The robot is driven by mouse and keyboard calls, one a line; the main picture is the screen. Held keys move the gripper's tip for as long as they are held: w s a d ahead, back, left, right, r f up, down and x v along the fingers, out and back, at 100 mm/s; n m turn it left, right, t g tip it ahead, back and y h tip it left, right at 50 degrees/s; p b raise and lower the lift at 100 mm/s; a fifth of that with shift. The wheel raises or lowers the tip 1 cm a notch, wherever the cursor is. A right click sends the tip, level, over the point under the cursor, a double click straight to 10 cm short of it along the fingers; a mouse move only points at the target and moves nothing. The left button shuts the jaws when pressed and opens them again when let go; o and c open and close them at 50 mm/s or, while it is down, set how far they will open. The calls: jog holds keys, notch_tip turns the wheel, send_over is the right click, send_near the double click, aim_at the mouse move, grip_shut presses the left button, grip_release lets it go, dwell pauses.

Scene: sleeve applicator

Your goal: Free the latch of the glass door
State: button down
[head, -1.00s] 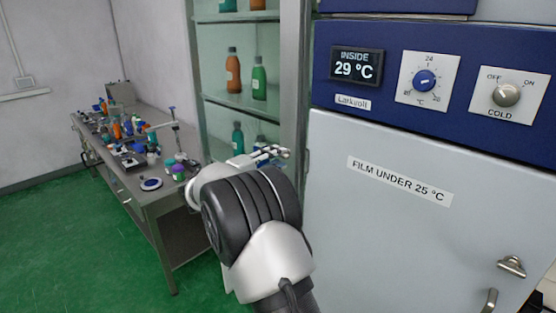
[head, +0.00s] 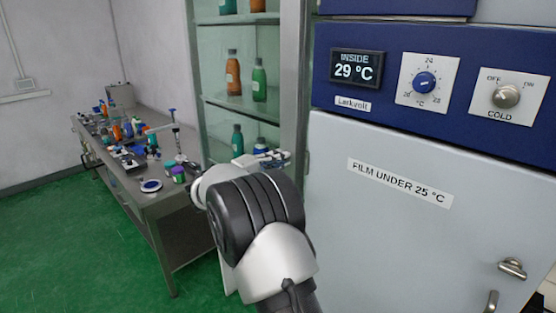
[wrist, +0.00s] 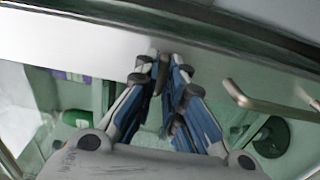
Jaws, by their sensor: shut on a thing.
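The glass door (head: 222,125) of the cabinet stands left of the blue and grey unit in the head view, with its grey metal frame at the right. In the wrist view my gripper (wrist: 161,62) is at a pale frame strip, its blue-grey fingers closed around a small brownish piece that looks like the latch (wrist: 162,75). Most of the latch is hidden between the fingers. A bronze-coloured bar handle (wrist: 262,104) is right of the fingers, apart from them. In the head view my gripper (head: 270,156) is at the door frame, partly behind my wrist.
Bottles (head: 233,72) stand on the glass shelves. The grey unit (head: 400,235) with knobs and a 29 °C display is close on the right of my arm. A cluttered metal bench (head: 150,200) is at the left, with clear green floor in front.

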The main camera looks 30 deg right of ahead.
dwell(0.4)
jog(key=n+p, duration=0.2)
jog(key=n, duration=0.1)
jog(key=shift+r+n+p, duration=0.15)
jog(key=shift+n+p, duration=0.25)
jog(key=n+p, duration=0.4)
jog(key=n, duration=0.1)
jog(key=n+p, duration=0.4)
jog(key=n, duration=0.1)
jog(key=shift+n, duration=0.4)
jog(key=shift+n+p, duration=1.3)
jog(key=shift+n, duration=0.4)
jog(key=shift+f, duration=0.2)
jog(key=c, duration=1.7)
grip_release()
jog(key=v, duration=1.2)
jog(key=shift+r, duration=0.1)
